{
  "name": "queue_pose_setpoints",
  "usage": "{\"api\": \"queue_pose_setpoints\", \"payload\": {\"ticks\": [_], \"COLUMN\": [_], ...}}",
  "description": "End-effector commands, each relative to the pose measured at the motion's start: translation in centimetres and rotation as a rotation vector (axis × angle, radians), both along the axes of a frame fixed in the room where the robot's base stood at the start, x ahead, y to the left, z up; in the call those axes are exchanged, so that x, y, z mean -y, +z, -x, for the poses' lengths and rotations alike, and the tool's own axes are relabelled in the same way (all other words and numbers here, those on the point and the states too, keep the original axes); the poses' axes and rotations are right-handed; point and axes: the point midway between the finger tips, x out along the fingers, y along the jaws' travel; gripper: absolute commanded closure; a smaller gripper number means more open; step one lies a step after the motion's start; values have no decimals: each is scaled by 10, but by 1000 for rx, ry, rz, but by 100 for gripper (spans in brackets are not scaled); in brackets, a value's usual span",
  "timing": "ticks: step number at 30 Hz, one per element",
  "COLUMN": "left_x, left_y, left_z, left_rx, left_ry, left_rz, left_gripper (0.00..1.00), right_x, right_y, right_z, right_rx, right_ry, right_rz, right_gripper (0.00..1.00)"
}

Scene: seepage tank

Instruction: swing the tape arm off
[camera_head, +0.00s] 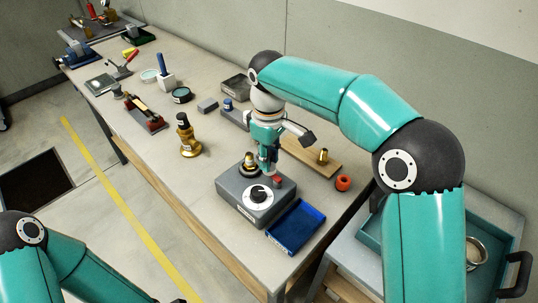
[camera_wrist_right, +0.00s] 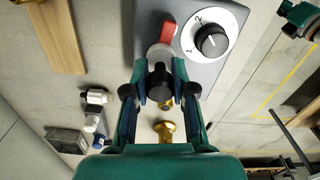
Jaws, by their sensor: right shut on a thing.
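A grey box (camera_head: 246,205) with a white-ringed black dial (camera_head: 258,194) stands on the bench. A red piece (camera_head: 278,181) sits at its far right edge; it also shows in the right wrist view (camera_wrist_right: 168,33), beside the dial marked 1 and 2. My right gripper (camera_head: 269,168) points down at this edge. I cannot tell which piece is the tape arm. My left arm (camera_head: 70,255) is at the lower left, and its fingers cannot be made out.
A brass piece (camera_head: 188,142) stands to the left. The bench's front left strip is clear.

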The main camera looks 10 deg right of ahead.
Motion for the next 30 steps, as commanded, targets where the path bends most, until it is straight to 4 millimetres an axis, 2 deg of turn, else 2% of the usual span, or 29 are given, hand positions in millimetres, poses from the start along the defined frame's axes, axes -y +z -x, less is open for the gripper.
{"api": "queue_pose_setpoints", "payload": {"ticks": [12, 21, 30], "left_x": [0, 0, 0], "left_y": [20, 26, 27], "left_z": [0, 0, 0], "left_rx": [0, 0, 0], "left_ry": [0, 0, 0], "left_rz": [0, 0, 0], "left_gripper": [60, 60, 60], "right_x": [10, 18, 22], "right_y": [3, 2, 2], "right_z": [-4, -5, -5], "right_rx": [4, 6, 8], "right_ry": [-327, -583, -749], "right_rz": [1, -2, -4], "right_gripper": [100, 100, 100]}}
